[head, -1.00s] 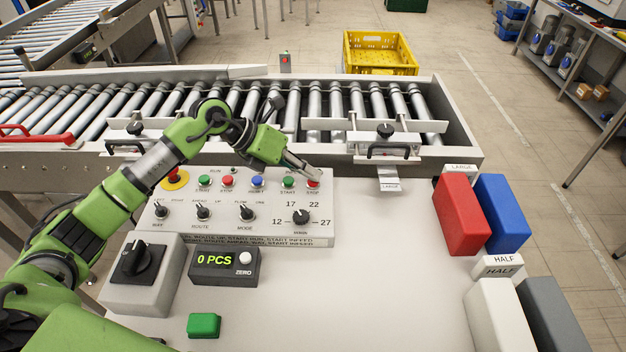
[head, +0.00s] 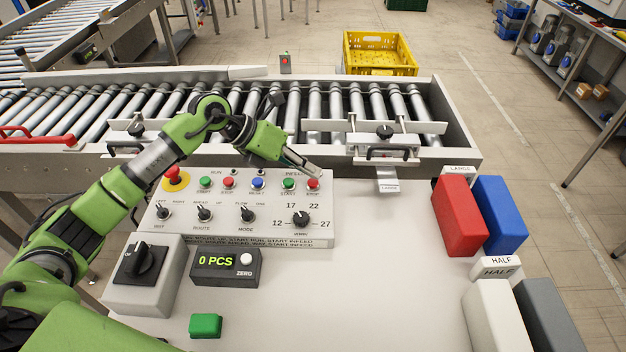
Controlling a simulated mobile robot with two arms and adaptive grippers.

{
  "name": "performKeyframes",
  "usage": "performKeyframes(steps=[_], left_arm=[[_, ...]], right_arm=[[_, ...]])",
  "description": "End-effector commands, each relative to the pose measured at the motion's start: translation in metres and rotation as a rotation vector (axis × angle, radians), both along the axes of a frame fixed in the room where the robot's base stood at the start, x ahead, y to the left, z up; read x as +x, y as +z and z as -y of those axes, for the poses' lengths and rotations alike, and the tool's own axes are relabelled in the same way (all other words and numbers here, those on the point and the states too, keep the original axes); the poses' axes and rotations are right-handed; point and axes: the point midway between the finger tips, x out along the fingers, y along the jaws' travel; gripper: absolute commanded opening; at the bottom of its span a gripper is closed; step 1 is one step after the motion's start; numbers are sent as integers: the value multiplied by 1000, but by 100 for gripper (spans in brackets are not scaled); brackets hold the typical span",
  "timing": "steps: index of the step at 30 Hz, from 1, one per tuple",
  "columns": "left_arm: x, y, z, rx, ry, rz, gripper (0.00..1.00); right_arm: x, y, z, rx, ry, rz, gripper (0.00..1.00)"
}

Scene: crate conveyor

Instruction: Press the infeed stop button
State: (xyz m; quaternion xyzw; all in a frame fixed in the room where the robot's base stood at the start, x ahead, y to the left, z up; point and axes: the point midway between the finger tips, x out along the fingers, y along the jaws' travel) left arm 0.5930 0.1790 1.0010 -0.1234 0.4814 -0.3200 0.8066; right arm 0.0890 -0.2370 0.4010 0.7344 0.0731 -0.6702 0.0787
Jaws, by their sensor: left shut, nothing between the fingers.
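The control panel (head: 262,229) lies at the left of the white table. The infeed stop button is the red button (head: 313,184) at the right end of its button row, beside the green start button (head: 289,183). My left gripper (head: 318,173) is shut and empty. Its fingertips are just above and behind the red infeed stop button in the picture, and the button's cap shows in front of them. A small gap seems to show, but I cannot tell for sure whether they touch. My right gripper is not in view.
Another red button (head: 228,182), a blue button (head: 258,183) and a red emergency knob (head: 172,173) sit further left on the panel. A roller conveyor (head: 315,100) runs behind. Red (head: 460,215) and blue (head: 501,215) blocks stand at right. The table's middle is clear.

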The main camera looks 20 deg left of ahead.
Motion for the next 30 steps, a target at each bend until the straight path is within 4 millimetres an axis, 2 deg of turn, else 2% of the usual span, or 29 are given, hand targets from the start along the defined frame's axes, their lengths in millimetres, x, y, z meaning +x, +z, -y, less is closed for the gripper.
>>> performKeyframes(steps=[5,18,30], left_arm=[[0,6,0,0,0,1,0],[0,48,0,0,0,1,0],[0,50,0,0,1,1,0]], right_arm=[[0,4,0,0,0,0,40],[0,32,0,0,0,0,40],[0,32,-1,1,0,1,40]])
